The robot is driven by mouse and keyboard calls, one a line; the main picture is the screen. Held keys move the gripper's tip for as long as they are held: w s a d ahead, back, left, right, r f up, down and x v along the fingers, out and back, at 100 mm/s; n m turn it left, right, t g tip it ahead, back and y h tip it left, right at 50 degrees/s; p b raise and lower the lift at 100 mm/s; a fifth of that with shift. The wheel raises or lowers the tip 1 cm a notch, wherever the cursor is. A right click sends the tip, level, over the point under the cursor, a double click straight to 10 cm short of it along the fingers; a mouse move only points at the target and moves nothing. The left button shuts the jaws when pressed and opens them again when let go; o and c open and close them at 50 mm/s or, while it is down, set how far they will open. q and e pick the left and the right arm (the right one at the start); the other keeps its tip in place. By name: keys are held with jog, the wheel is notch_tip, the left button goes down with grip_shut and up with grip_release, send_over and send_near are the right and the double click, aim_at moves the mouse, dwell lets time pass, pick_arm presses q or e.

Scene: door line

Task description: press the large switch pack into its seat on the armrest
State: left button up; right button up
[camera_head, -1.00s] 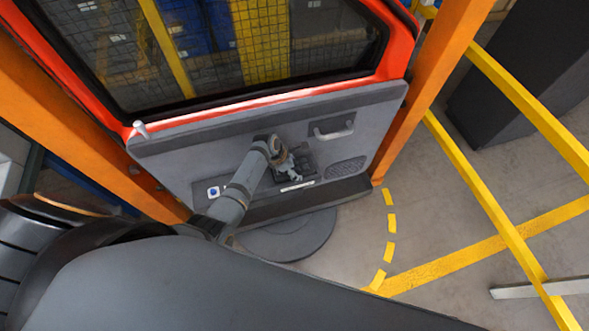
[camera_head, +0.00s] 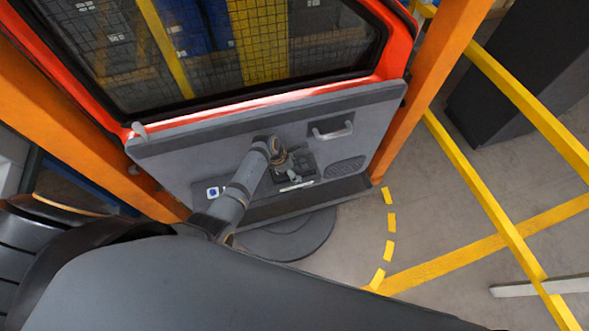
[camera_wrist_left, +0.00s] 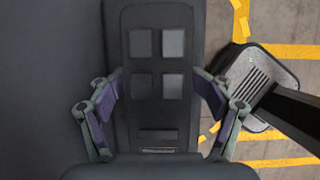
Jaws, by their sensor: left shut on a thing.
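The large switch pack (camera_wrist_left: 158,75) is a dark, long panel with several square buttons, upright in the left wrist view. My left gripper (camera_wrist_left: 160,98) has a finger on each side of it and is shut on it. In the head view my left gripper (camera_head: 291,173) is at the lower part of the grey door panel, in front of a dark area there. The pack is small and partly hidden by the gripper in that view. The seat is hidden, so I cannot tell whether the pack is fully down. My right gripper is not in view.
The grey door panel (camera_head: 210,155) carries a pull handle (camera_head: 331,130), a speaker grille (camera_head: 345,168) and a blue button on a white plate (camera_head: 213,192). Orange posts flank the door. Yellow rails (camera_head: 490,205) stand at the right, with open floor before them.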

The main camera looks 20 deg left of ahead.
pick_arm(q)
jog(key=shift+o, duration=0.5)
jog(key=shift+s+a+f, duration=0.15)
jog(key=shift+s+f, duration=0.2)
jog(key=shift+f, duration=0.2)
jog(key=shift+s+a+f, duration=0.1)
jog(key=shift+s+f, duration=0.25)
jog(key=shift+f, duration=0.15)
jog(key=shift+o, duration=0.2)
jog(key=shift+s+f+p, duration=0.2)
jog(key=shift+f+p, duration=0.1)
jog(key=shift+p, duration=0.15)
dwell(2.0)
jog(key=o, duration=1.7)
jog(key=shift+w+d, duration=0.1)
jog(key=shift+d, duration=0.05)
jog(key=shift+c, duration=0.2)
jog(key=shift+r, duration=0.25)
jog(key=v, duration=0.4)
jog(key=w+v, duration=0.1)
jog(key=v, duration=0.3)
jog(key=d+v, duration=0.1)
jog(key=v, duration=0.3)
jog(key=shift+w+r, duration=0.2)
jog(key=shift+r, duration=0.2)
jog(key=shift+c, duration=0.3)
